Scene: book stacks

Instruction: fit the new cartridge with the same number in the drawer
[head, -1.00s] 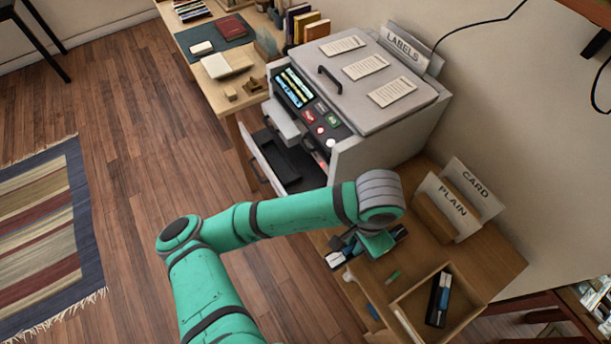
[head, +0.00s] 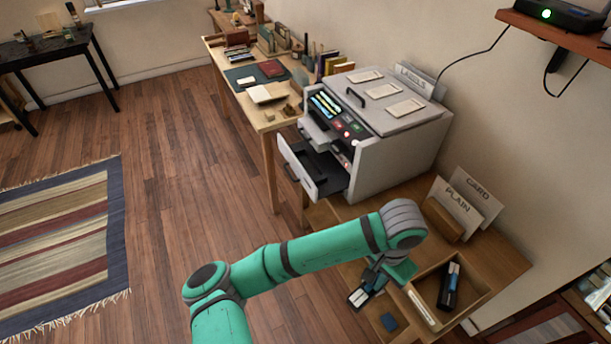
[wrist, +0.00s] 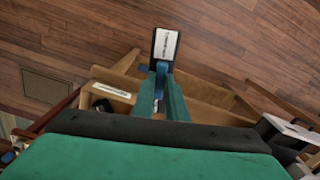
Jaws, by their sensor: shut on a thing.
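My gripper (head: 372,282) is shut on a dark cartridge (head: 360,298) with a white label and a blue part. In the wrist view the cartridge (wrist: 164,48) sticks out beyond my fingers (wrist: 160,92), over the floor. Its number is too small to read. The grey printer (head: 415,145) stands behind and left of my gripper. Its front drawer (head: 300,170) is pulled open, with a dark interior. Another dark cartridge (head: 449,287) with blue and white parts lies in a wooden tray (head: 481,296) right of my gripper.
Card holders marked PLAIN (head: 457,203) and CARD (head: 476,186) stand behind the tray. A small blue thing (head: 388,322) lies below my gripper. A desk (head: 262,115) with books is left of the printer.

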